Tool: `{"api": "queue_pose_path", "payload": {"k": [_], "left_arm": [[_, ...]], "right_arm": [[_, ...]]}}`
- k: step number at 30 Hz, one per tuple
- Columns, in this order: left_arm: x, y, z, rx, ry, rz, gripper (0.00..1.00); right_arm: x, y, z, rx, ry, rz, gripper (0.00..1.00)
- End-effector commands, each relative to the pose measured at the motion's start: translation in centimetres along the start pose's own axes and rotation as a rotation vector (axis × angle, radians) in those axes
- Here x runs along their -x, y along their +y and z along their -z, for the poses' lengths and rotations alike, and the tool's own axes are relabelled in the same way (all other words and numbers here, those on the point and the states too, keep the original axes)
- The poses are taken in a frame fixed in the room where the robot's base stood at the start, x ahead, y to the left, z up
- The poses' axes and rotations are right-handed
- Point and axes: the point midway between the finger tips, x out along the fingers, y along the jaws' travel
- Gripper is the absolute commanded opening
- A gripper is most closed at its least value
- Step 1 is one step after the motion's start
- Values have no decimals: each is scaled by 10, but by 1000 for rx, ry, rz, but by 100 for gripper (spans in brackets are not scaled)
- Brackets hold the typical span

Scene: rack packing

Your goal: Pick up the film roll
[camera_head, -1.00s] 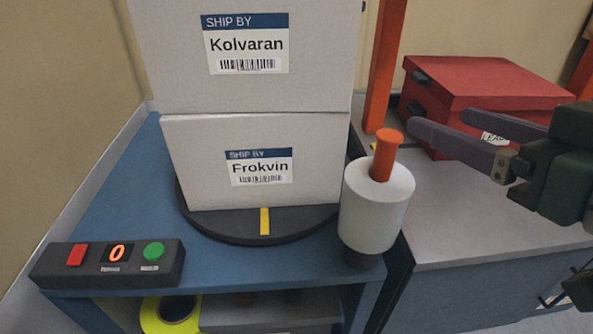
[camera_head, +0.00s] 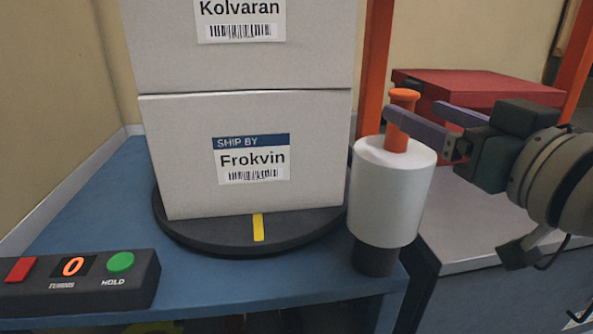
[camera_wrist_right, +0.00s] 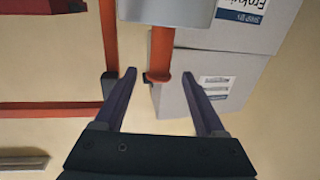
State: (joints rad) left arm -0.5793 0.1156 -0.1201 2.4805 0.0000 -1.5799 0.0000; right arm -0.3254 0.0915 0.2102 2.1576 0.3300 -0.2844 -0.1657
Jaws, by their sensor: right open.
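The film roll (camera_head: 391,198) is a white cylinder with an orange handle (camera_head: 402,97) on top. It stands upright on a dark holder (camera_head: 374,259) at the right front corner of the blue table. My right gripper (camera_head: 415,113) is open at handle height, coming in from the right, with one finger in front of the handle and one behind. In the right wrist view the picture is upside down, and the orange handle (camera_wrist_right: 160,58) shows between the open fingers (camera_wrist_right: 165,80), below the white roll (camera_wrist_right: 168,10). My left gripper is not in view.
Two stacked boxes (camera_head: 215,160) stand on a black turntable (camera_head: 190,238) left of the roll. A control box (camera_head: 100,285) with buttons is at front left. A red box (camera_head: 470,86) sits on the grey surface (camera_head: 450,240) at right. An orange post (camera_head: 373,70) rises behind the roll.

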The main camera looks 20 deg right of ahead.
Motion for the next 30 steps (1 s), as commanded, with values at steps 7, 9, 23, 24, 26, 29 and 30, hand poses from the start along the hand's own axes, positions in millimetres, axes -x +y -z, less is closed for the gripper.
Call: {"api": "queue_pose_path", "payload": {"k": [7,9,23,24,26,29,30], "left_arm": [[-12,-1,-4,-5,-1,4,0],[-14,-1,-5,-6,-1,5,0],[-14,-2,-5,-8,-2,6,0],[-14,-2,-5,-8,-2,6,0],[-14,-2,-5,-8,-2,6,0],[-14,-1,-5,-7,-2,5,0],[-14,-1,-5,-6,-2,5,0]], "right_arm": [[-34,1,-1,-2,3,-1,72],[-41,1,-1,-1,2,-1,72],[-46,1,0,-1,-1,0,56],[-46,1,0,-1,-1,0,52],[-46,1,0,-1,-1,0,45],[-46,1,0,0,-1,-1,34],[-46,1,0,0,-1,-1,29]]}}
